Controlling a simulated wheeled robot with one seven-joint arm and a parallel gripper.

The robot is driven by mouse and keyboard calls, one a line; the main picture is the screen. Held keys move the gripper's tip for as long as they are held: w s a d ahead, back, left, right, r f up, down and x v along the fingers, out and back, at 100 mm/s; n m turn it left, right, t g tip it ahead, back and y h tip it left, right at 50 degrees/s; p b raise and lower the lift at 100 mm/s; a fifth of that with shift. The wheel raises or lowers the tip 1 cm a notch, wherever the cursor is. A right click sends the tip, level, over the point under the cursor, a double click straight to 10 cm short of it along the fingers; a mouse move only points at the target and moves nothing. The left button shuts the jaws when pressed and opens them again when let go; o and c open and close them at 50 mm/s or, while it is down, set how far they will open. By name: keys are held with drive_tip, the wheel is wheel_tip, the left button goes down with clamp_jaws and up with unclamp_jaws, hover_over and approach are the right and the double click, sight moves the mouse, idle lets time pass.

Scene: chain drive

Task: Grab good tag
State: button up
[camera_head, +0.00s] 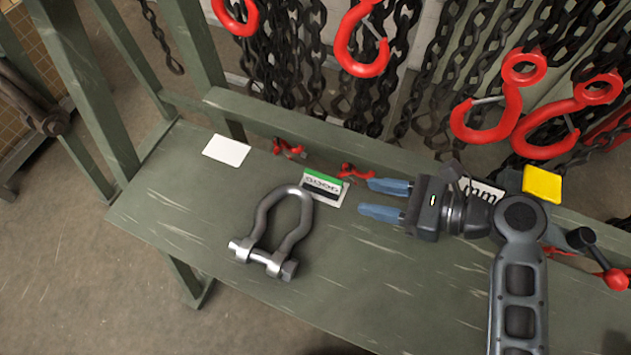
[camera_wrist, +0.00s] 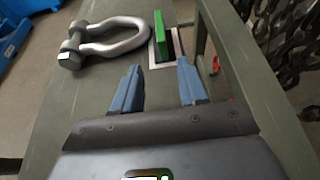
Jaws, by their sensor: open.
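The good tag (camera_head: 324,187) is a small card with a green band and dark lettering on a white ground. It is on the green bench, just right of the shackle's bow in the head view. In the wrist view its green part (camera_wrist: 161,38) stands ahead of my fingers, between their lines. My gripper (camera_head: 373,199) has blue fingers and is open and empty, a short gap to the right of the tag. The fingers also show in the wrist view (camera_wrist: 158,80), apart from the tag.
A large grey shackle (camera_head: 272,232) lies beside the tag. A blank white card (camera_head: 226,150) and small red pieces (camera_head: 287,147) lie along the back of the bench. Red hooks (camera_head: 487,117) and chains hang behind. A yellow block (camera_head: 541,184) is behind my wrist. The front bench is clear.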

sight(340, 193)
drive_tip(key=x, duration=0.7)
drive_tip(key=shift+w+a+r, duration=0.25)
drive_tip(key=shift+w, duration=0.1)
clamp_jaws()
